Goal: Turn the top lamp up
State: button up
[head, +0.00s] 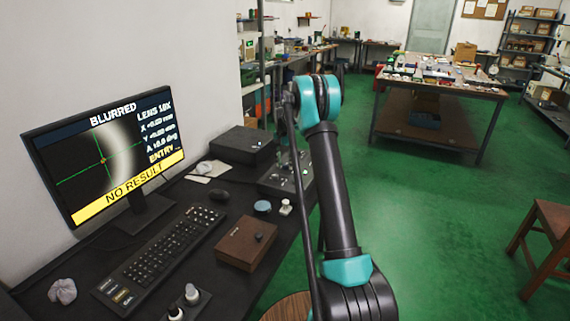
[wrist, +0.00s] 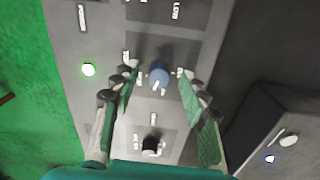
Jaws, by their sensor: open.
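My gripper (wrist: 157,82) is open in the wrist view, over a grey control panel (wrist: 92,118). A blue knob (wrist: 159,74) lies between its two fingertips; I cannot tell whether they touch it. A black knob (wrist: 151,145) is lower on the panel. A green light (wrist: 88,69) glows to the left. The printed labels are too small and turned to read, apart from one that seems to say LOW (wrist: 176,9). In the head view the control box (head: 283,182) stands on the desk, partly behind my arm. My fingers cannot be made out there.
A monitor (head: 105,150) shows BLURRED and NO RESULT. The desk also holds a keyboard (head: 160,245), mouse (head: 219,195), brown box (head: 246,243) and dark box (head: 243,145). In the wrist view a dark box (wrist: 275,130) stands right of the panel. Green floor is open beyond the desk.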

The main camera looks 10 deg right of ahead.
aim_at(284, 164)
notch_tip(284, 164, up, 12)
jog(key=shift+w+a, duration=0.15)
dwell(0.3)
